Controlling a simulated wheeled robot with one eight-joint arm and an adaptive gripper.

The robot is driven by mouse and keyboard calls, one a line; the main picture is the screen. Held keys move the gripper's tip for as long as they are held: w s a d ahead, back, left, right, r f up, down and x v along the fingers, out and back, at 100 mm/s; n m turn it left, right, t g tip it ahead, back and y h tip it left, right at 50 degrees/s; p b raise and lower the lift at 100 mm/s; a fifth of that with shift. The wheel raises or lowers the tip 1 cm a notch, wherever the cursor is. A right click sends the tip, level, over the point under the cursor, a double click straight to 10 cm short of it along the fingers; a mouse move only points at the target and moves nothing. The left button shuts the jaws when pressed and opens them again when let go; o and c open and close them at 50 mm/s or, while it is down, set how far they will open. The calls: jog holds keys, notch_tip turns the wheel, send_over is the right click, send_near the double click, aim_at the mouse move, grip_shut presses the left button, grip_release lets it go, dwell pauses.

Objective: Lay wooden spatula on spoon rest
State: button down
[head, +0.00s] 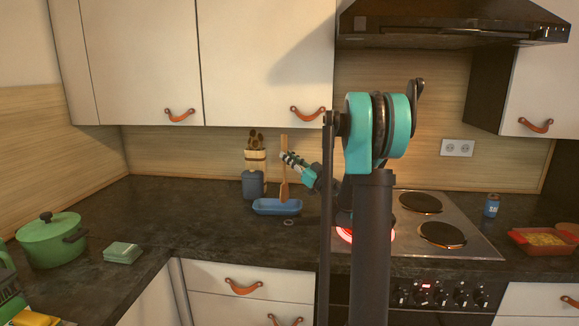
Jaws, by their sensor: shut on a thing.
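The wooden spatula (284,180) is upright in the head view. My gripper (286,158) is shut on it along its upper part, reaching in from the right. The spatula's lower end is just above or at a blue shallow dish (262,209), which looks like the spoon rest, on the dark counter. I cannot tell whether the spatula touches the dish.
A wooden utensil holder (255,160) and a dark grey canister (252,184) stand close behind the dish. A small ring (289,222) lies in front. A green pot (51,240) and green box (122,252) stand left; the stove (450,235) is right.

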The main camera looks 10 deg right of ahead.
aim_at(286, 163)
jog(key=shift+d+f, duration=0.1)
jog(key=shift+f, duration=1.4)
jog(key=c, duration=1.5)
grip_release()
jog(key=shift+f, duration=0.15)
jog(key=shift+o, duration=0.2)
jog(key=s+d, duration=0.8)
jog(key=s, duration=0.2)
jog(key=shift+s, duration=0.25)
